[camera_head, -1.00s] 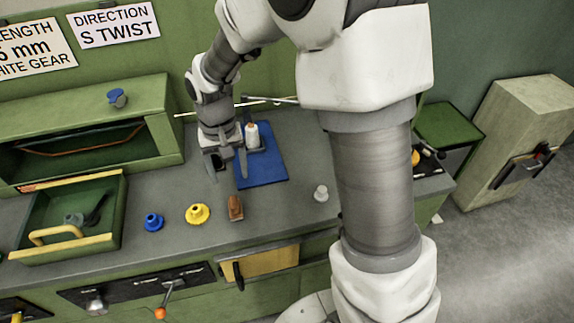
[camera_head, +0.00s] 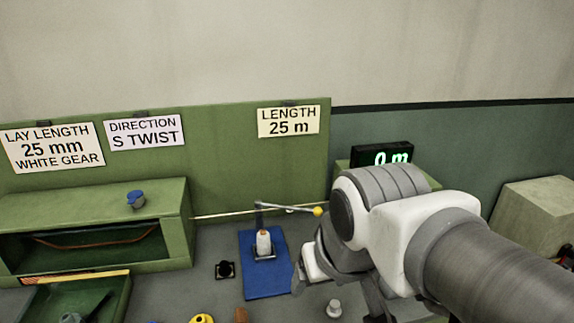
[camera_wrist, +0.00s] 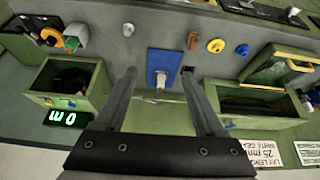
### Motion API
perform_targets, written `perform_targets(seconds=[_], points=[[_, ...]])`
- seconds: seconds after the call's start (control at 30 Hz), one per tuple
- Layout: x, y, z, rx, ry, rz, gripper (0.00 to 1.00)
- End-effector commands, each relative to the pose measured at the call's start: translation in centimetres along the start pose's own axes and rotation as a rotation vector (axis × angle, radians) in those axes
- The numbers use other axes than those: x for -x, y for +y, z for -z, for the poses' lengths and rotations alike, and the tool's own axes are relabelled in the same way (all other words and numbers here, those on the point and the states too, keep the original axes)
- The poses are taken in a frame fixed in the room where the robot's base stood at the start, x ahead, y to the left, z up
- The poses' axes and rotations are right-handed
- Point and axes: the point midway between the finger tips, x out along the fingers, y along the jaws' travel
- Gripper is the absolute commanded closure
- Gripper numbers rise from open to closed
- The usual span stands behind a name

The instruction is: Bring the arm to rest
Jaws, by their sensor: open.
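My gripper (camera_wrist: 158,75) is open, with nothing between its two fingers in the wrist view. In the head view my arm is folded on the right, with the hand in front of the bench, right of the blue mat (camera_head: 264,284). Parts of the hand are hidden behind or below the arm there. A white spool (camera_head: 264,243) stands upright on the mat, under a lever with a yellow knob (camera_head: 318,211). The mat also shows in the wrist view (camera_wrist: 155,62), beyond and between the fingers.
A green open-fronted box (camera_head: 185,232) with a blue knob on top stands at left, beside a green tray (camera_head: 118,300). A display (camera_head: 381,156) reads 0 m. A small white piece (camera_head: 334,308), a yellow part (camera_head: 202,319) and a brown piece (camera_head: 241,315) are on the bench.

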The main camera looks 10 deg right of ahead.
Motion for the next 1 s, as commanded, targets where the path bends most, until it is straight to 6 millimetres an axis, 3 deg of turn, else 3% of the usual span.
perform_targets(seconds=[0.2,1.0], points=[[0.73,0.41,-1.24,0.002,0.033,0.005,0.29],[0.73,0.4,-1.24,0.002,0.033,0.006,0.29]])
